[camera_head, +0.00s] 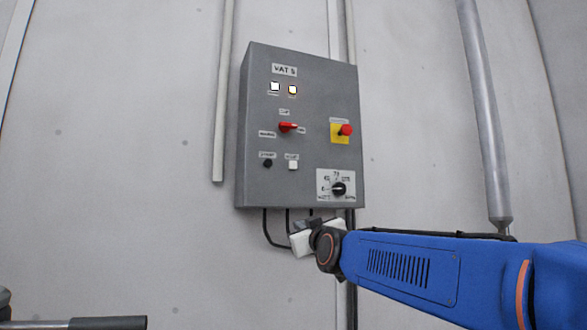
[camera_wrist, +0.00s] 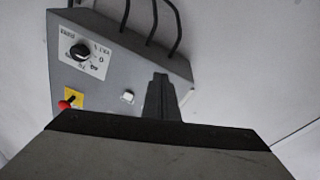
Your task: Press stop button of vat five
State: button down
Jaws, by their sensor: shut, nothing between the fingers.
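The grey control box labelled VAT 5 (camera_head: 300,145) hangs on the pale wall. Its white button (camera_head: 293,165), with a label above that appears to read STOP, sits low on the panel beside the black start button (camera_head: 267,163). In the wrist view the panel is upside down, and the white button (camera_wrist: 127,97) shows just left of my gripper's fingertips (camera_wrist: 160,78). My gripper (camera_head: 306,224) is shut and empty, below the box's lower edge in the head view. It is apart from the white button in both views. The black button is hidden in the wrist view.
The panel also carries a red selector (camera_head: 288,127), a red emergency button (camera_head: 346,130) on yellow, a black dial (camera_head: 339,188) and two lit white lamps. Black cables (camera_head: 267,228) hang below the box, near my gripper. Vertical pipes (camera_head: 485,110) stand at either side.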

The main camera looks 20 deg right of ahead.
aim_at(296, 167)
jog(key=w+d+r+m+t+h, duration=0.1)
jog(key=w+d+r+t+h, duration=0.1)
jog(key=r, duration=0.7)
jog(key=w+d+r+m+t+h, duration=0.1)
jog(key=r+h, duration=0.4)
jog(key=r, duration=0.5)
jog(key=w+d+t, duration=0.1)
jog(key=t, duration=0.1)
jog(key=shift+r+m+t, duration=0.15)
jog(key=shift+m+t, duration=0.15)
jog(key=shift+m, duration=0.1)
jog(key=shift+w, duration=0.25)
jog(key=shift+w+a, duration=0.1)
jog(key=shift+w, duration=4.15)
jog(key=shift+w, duration=0.9)
jog(key=shift+s, duration=0.9)
